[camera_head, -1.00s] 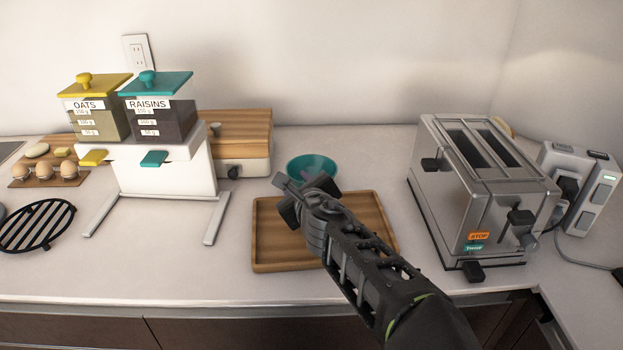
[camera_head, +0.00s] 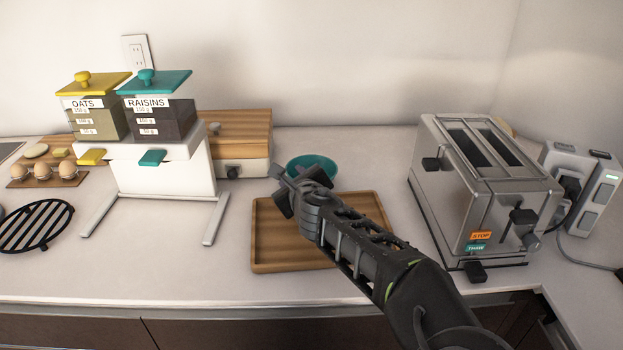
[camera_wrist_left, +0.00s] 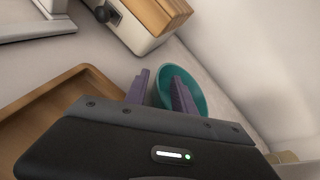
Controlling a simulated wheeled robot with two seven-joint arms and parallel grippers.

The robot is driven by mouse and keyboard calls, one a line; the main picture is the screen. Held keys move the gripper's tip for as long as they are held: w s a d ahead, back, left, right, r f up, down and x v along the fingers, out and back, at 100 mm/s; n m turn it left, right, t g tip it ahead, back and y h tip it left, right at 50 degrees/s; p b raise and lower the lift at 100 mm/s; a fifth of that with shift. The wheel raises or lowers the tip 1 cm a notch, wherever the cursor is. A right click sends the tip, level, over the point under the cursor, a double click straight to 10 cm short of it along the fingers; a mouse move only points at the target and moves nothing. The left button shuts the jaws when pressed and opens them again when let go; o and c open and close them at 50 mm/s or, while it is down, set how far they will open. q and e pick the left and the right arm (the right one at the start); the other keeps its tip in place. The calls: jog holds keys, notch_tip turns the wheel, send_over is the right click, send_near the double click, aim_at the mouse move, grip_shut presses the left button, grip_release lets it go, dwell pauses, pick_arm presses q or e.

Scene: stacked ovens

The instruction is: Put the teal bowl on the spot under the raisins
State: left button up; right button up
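The teal bowl (camera_head: 313,167) stands on the counter behind the wooden tray; it also shows in the left wrist view (camera_wrist_left: 203,88). My left gripper (camera_head: 288,182) is at the bowl's near side and hides part of it. In the left wrist view its two fingers (camera_wrist_left: 160,85) are apart, one overlapping the bowl's interior and one outside its rim; I cannot tell whether they touch it. The raisins container (camera_head: 160,118), with a teal lid and teal lever (camera_head: 152,158), sits on the white dispenser stand (camera_head: 165,180). The counter below the lever (camera_head: 155,220) is bare. My right gripper is out of view.
The wooden tray (camera_head: 275,245) lies under my left arm. A wood-topped box (camera_head: 240,165) stands between dispenser and bowl. The oats container (camera_head: 95,115) is left of the raisins. The stand's feet (camera_head: 214,222) reach forward. A toaster (camera_head: 475,200) stands at right.

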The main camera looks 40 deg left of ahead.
pick_arm(q)
jog(key=shift+c, duration=0.3)
grip_shut()
dwell(1.1)
